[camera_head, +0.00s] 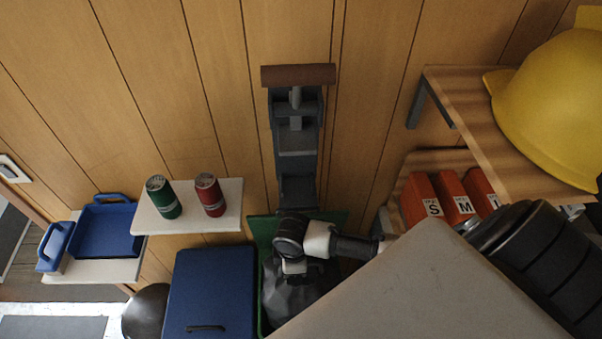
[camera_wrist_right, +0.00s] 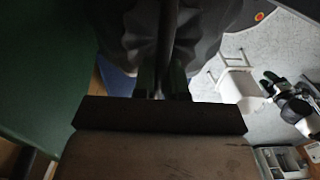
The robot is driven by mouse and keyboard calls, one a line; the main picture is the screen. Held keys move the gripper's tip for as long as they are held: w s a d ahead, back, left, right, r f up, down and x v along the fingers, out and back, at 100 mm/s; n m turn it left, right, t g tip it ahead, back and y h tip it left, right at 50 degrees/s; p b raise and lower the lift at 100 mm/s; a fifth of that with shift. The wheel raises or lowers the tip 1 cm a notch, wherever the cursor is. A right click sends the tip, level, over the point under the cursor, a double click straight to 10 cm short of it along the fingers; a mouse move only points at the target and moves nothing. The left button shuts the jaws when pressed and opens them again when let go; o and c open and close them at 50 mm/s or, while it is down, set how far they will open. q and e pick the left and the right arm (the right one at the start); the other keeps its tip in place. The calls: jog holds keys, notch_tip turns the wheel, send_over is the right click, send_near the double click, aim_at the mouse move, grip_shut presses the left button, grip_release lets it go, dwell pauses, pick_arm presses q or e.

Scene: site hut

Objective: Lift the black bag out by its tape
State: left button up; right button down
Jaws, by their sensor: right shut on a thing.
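The black bag (camera_head: 290,296) bulges in the green bin's area in the head view, below my right wrist. It fills the top of the right wrist view as dark folds (camera_wrist_right: 190,30). The green bin (camera_head: 262,232) shows as a rim and side around it. My right gripper (camera_head: 294,268) is directly above the bag, its fingertips hard to make out there. In the right wrist view the fingers (camera_wrist_right: 163,82) are shut on a dark narrow strip, apparently the bag's tape (camera_wrist_right: 166,45). I cannot tell how far the bag is raised. My left gripper is out of view.
A blue lidded box (camera_head: 212,285) stands left of the bin. A grey wall device with a brown handle (camera_head: 298,76) is above it. A shelf holds a green can (camera_head: 163,198) and a red can (camera_head: 210,195). A yellow helmet (camera_head: 550,100) and orange boxes (camera_head: 455,195) are right.

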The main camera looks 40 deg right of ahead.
jog(key=shift+r, duration=3.95)
jog(key=shift+f, duration=0.1)
